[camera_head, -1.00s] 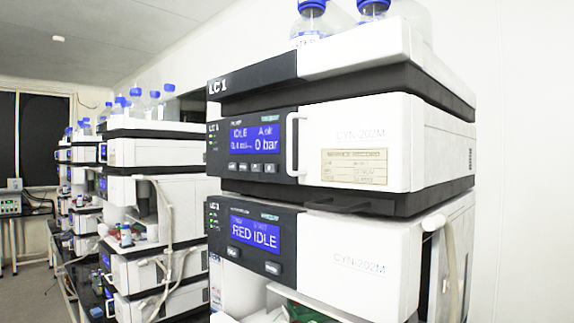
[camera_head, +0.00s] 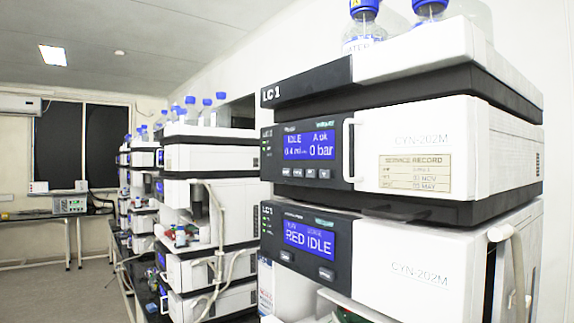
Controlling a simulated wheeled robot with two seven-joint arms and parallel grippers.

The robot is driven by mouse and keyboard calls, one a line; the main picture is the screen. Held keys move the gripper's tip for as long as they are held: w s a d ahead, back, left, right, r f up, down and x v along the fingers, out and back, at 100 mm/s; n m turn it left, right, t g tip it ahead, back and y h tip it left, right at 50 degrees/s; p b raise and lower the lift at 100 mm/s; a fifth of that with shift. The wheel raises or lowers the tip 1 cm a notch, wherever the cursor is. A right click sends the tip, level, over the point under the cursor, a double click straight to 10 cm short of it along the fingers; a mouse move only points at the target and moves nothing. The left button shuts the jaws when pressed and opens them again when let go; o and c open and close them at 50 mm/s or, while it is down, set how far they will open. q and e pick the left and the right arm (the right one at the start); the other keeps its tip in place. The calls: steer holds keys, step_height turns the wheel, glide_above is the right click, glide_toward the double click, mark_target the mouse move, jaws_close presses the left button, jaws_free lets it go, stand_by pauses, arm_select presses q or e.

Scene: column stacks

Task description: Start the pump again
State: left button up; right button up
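The pump module (camera_head: 430,148) of the stack marked LC 1 is the upper white and black unit at the right. Its blue screen (camera_head: 309,146) reads IDLE, 0.4 ml, A ok and 0 bar. A row of small buttons (camera_head: 305,173) sits under the screen, and a white handle (camera_head: 347,150) stands beside it. A service record label (camera_head: 415,173) is on its white front. The module below (camera_head: 420,268) has a screen (camera_head: 309,238) reading RED IDLE. Neither of my grippers is in view.
Bottles with blue caps (camera_head: 364,25) stand on top of the LC 1 stack. More column stacks (camera_head: 215,200) with tubing recede along a dark bench to the left. A table (camera_head: 40,217) with an instrument (camera_head: 69,205) stands at the far wall. Grey floor is clear at left.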

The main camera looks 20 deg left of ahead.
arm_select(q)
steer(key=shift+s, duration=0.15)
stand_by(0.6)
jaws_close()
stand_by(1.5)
